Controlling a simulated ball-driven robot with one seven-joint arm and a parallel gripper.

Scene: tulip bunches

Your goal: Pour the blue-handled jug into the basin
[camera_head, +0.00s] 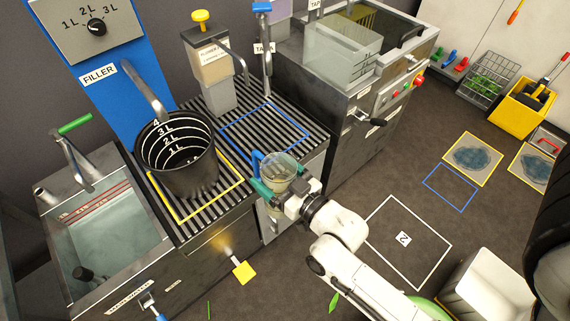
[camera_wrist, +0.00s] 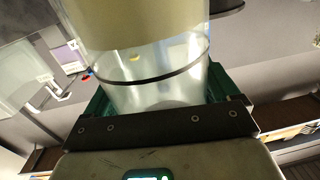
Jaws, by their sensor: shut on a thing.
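The clear jug (camera_head: 279,168) with a blue handle (camera_head: 256,162) is upright or nearly so, at the front edge of the slatted counter. My gripper (camera_head: 276,187), with green fingers, is shut around its body. In the wrist view the jug (camera_wrist: 150,70) fills the space between the green fingers (camera_wrist: 160,100); a dark line rings it and its upper part looks yellowish. Whether its base touches anything is hidden. The steel basin (camera_head: 162,240) stands at the far left in the head view, with clear liquid and red lines inside, well apart from the jug.
A black bucket (camera_head: 185,185) stands in the yellow outline between jug and basin. A green-handled tap (camera_head: 75,150) rises at the basin's back left. A dispenser (camera_head: 208,75) and tap (camera_head: 266,50) stand behind. The blue outline (camera_head: 262,128) on the slats is empty.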

